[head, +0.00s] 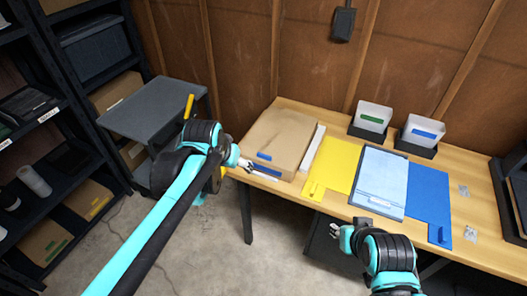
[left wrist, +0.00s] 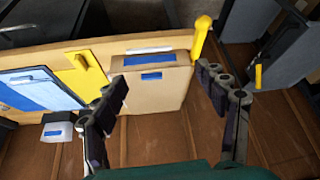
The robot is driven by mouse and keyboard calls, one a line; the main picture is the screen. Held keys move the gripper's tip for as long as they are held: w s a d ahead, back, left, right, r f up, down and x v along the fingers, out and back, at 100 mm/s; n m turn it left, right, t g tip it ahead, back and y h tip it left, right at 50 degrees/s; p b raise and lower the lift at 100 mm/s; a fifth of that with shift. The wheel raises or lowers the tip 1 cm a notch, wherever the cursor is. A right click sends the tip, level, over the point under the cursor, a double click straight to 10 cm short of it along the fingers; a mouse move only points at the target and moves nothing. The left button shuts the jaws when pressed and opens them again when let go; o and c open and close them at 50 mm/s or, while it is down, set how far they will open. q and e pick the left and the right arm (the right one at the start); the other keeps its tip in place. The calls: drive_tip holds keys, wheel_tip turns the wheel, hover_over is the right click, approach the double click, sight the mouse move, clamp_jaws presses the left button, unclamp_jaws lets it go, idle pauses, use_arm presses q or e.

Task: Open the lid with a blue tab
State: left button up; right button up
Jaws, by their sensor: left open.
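A brown cardboard box (head: 285,135) lies at the left end of the wooden table, its broad lid face up. A small blue tab (head: 264,156) sits at its front edge; it also shows in the left wrist view (left wrist: 152,76). The lid looks closed. My left gripper (head: 243,163) is at the box's front left corner, apart from the tab as far as I can tell. In the left wrist view its open fingers (left wrist: 163,74) frame the box, with nothing between them. My right gripper (head: 342,236) is in front of the table; its fingers are too small to judge.
A yellow sheet (head: 333,160), a light-blue panel (head: 381,178) and a blue sheet (head: 430,196) lie right of the box. Bins with green (head: 373,117) and blue (head: 424,131) labels stand behind. A grey cart (head: 150,112) and shelves are at left.

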use_arm(q)
drive_tip(key=w+d+f, duration=0.1)
drive_tip(key=w+d, duration=0.2)
drive_tip(key=w, duration=0.4)
drive_tip(key=m+g, duration=0.2)
approach(264, 155)
drive_tip(key=f, duration=0.1)
drive_tip(key=shift+h, duration=0.3)
drive_tip(key=b+x, duration=0.2)
drive_tip(key=x, duration=0.5)
drive_tip(key=shift+w+a+f, duration=0.15)
drive_tip(key=shift+w+f, duration=0.05)
drive_tip(key=shift+f, duration=0.05)
